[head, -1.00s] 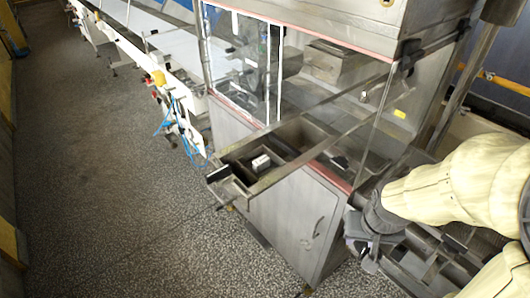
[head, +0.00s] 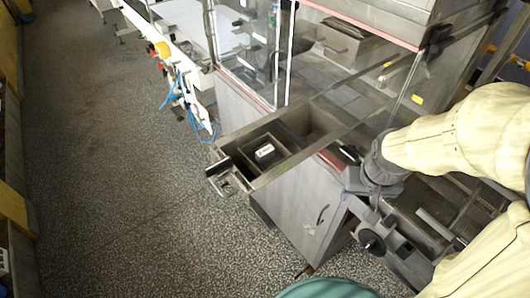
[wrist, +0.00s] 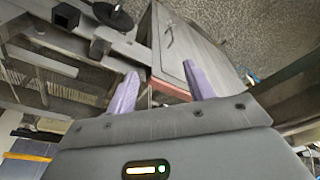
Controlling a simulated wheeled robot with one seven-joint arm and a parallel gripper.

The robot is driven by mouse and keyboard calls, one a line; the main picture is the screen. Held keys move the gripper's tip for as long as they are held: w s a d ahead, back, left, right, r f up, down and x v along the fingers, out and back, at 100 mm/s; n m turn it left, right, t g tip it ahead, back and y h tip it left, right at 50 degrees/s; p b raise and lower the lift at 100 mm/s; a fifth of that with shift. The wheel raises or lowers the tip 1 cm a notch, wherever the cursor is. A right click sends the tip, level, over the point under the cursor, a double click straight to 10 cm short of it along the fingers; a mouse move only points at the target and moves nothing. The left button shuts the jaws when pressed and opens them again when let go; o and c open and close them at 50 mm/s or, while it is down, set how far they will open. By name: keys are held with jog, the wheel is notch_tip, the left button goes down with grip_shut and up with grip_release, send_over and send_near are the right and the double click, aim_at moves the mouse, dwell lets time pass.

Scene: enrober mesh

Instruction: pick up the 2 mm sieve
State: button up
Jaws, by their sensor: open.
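I cannot make out the 2 mm sieve for certain in either view. In the head view, a small dark item with a white top (head: 264,151) sits inside the open metal trough (head: 237,148) that juts from the machine; I cannot tell what it is. My gripper (wrist: 160,85) is open in the wrist view, its two purple fingers apart with nothing between them. Beyond them are the cabinet's edge and a red strip. In the head view my gripper hangs at the right of the trough, beside the cabinet, and its fingers are hardly visible.
A steel cabinet (head: 297,205) stands under the trough, with clear panels above it. A black knob (head: 371,243) on metal parts is below my wrist and also shows in the wrist view (wrist: 110,14). A teal rounded edge (head: 325,289) is at the bottom. The floor at left is clear.

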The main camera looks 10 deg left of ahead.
jog(key=w+a+r+n+g+p, duration=0.1)
jog(key=w+a+r+n+p, duration=0.3)
jog(key=a+r, duration=1.7)
jog(key=r+n+p, duration=0.1)
jog(key=n+p, duration=0.3)
jog(key=shift+w+a+n+g+y, duration=0.15)
jog(key=shift+a+n+g+y, duration=0.15)
jog(key=shift+a+g+y, duration=0.1)
jog(key=p, duration=0.3)
send_over(265, 149)
jog(key=f, duration=1.2)
jog(key=shift+s+d+f, duration=0.15)
jog(key=shift+s+d, duration=0.1)
jog(key=shift+d, duration=0.05)
